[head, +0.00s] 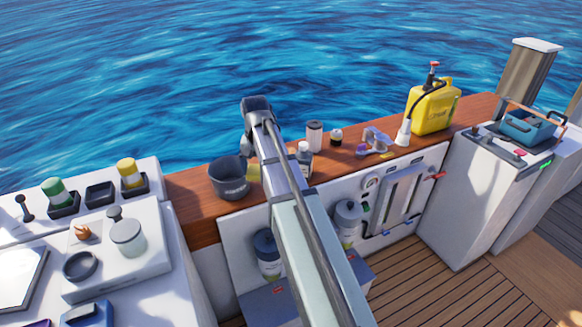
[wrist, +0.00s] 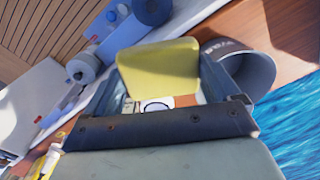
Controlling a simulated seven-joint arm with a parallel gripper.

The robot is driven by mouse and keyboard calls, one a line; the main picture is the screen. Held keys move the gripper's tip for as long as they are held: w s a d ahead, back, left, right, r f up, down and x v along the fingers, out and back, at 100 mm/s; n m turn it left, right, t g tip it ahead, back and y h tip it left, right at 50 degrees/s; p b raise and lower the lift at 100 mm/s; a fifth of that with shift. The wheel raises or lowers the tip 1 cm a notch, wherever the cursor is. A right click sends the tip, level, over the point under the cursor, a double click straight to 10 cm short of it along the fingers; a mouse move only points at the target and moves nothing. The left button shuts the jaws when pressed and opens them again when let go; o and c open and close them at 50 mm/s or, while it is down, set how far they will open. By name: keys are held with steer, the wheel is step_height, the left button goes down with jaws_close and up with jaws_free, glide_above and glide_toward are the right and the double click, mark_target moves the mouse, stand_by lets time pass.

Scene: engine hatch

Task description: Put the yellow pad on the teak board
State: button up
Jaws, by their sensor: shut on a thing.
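The yellow pad (wrist: 160,68) is held between the fingers of my gripper (wrist: 168,88) in the wrist view. In the head view a small part of the pad (head: 254,173) shows beside the dark bucket, partly hidden by my arm. A long reddish-brown wooden ledge (head: 195,197), which appears to be the teak board, runs along the rail. It also shows in the wrist view (wrist: 215,22). The pad is over or near this ledge; I cannot tell if it touches it. My gripper is mostly hidden in the head view.
A dark grey bucket (head: 230,178) stands on the ledge just left of the pad. To the right are a white-grey cup (head: 314,134), a bottle (head: 304,158), a small jar (head: 336,137) and a yellow jug (head: 432,108). Bottles (head: 268,252) hang on the white wall below.

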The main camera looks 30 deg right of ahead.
steer(key=w+d+m, duration=0.5)
steer(key=w+m, duration=0.6)
steer(key=m, duration=0.4)
steer(key=w+d+m, duration=0.5)
steer(key=w+m, duration=0.6)
steer(key=m, duration=0.4)
steer(key=f, duration=1.5)
steer(key=shift+a+f, duration=0.15)
steer(key=shift+a, duration=0.05)
steer(key=shift+f, duration=0.15)
steer(key=o, duration=0.8)
steer(key=shift+c, duration=0.2)
step_height(320, 180, up, 12)
steer(key=shift+r, duration=0.2)
